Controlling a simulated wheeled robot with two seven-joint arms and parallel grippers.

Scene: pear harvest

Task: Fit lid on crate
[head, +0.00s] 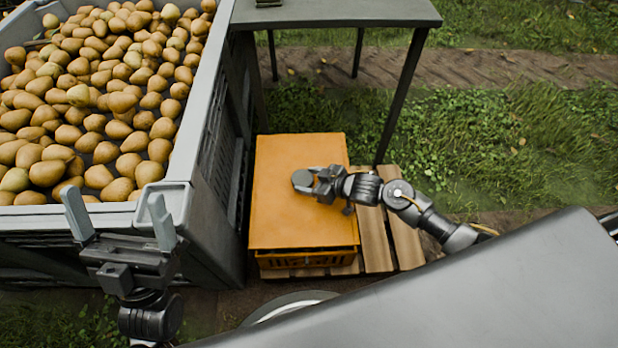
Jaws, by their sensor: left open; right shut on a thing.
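The orange lid (290,228) lies flat over the top of the orange crate (330,259), whose slatted front wall shows below the lid's near edge. Most of the crate is hidden under the lid. I cannot tell whether the lid is fully seated. My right gripper (307,182) is above the middle right of the lid, shut on a round grey piece at the lid's top, which looks like its handle. My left gripper (118,218) is open and empty, in front of the large grey bin at the lower left.
A large grey bin (201,112) full of pears stands at the left, close beside the crate. The crate rests on a wooden pallet (405,238) with bare slats at its right. A grey table (340,13) stands behind, one leg near the pallet. Grass lies to the right.

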